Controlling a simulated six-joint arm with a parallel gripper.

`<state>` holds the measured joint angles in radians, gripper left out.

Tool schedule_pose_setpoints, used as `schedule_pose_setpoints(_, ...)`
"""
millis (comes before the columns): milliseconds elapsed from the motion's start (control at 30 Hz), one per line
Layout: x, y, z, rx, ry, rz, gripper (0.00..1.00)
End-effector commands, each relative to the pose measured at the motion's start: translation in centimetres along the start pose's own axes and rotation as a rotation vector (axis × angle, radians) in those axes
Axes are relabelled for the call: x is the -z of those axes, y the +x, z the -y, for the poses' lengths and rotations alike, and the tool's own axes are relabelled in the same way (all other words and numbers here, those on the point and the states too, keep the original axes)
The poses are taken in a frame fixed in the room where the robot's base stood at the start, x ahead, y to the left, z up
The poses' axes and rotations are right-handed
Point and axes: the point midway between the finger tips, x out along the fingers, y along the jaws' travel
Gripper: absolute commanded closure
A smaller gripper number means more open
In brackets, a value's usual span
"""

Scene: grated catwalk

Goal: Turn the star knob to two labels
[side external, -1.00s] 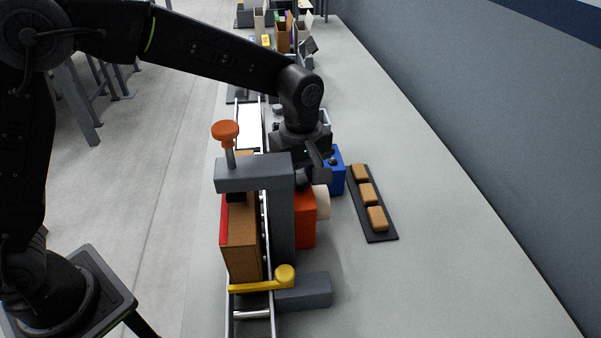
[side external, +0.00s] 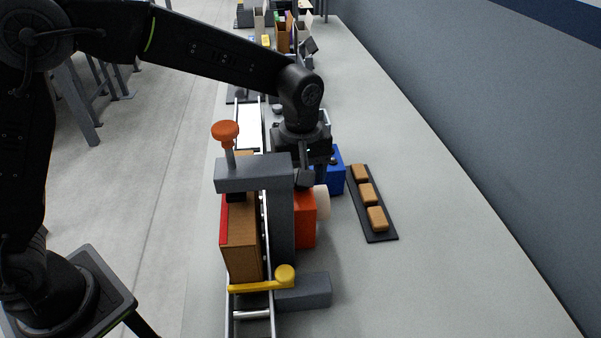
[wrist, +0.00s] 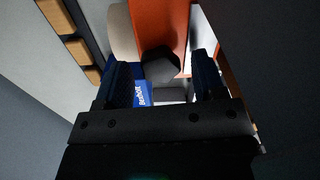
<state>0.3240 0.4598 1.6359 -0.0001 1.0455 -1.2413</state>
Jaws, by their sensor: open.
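The star knob (wrist: 162,65) is dark and many-sided. In the wrist view it sits against an orange unit (wrist: 165,22), between my two fingers near their tips. In the side view the knob (side external: 305,179) shows at the top of the orange unit (side external: 306,218), just below my gripper (side external: 318,170). My gripper (wrist: 162,76) is open, with a gap on both sides of the knob. I cannot tell how far the fingers reach down beside it. A pale roll (side external: 322,200) is on the orange unit's right side. I see no readable marks on the knob.
A blue box (side external: 332,172) stands close behind the gripper. A grey clamp frame (side external: 254,172) with a red-orange handle (side external: 225,132) holds a brown carton (side external: 242,240) on the left.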

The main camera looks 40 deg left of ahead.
Motion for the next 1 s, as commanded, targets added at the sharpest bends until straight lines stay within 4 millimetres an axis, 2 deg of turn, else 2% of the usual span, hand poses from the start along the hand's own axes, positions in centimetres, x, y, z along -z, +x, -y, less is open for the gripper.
schedule_pose_setpoints(167,0.0,-0.1,0.0,0.000,0.000,0.000,0.36)
schedule_pose_setpoints(267,0.0,-0.8,-0.1,-0.003,0.000,-0.001,0.36)
schedule_pose_setpoints(367,0.0,-2.3,-0.1,-0.005,0.000,-0.002,0.36)
schedule_pose_setpoints(600,0.0,-7.7,-0.1,-0.006,0.000,-0.002,0.36)
schedule_pose_setpoints(800,0.0,-11.5,0.0,-0.004,0.000,-0.001,0.36)
schedule_pose_setpoints(1000,0.0,-13.5,0.0,-0.001,0.000,0.000,0.36)
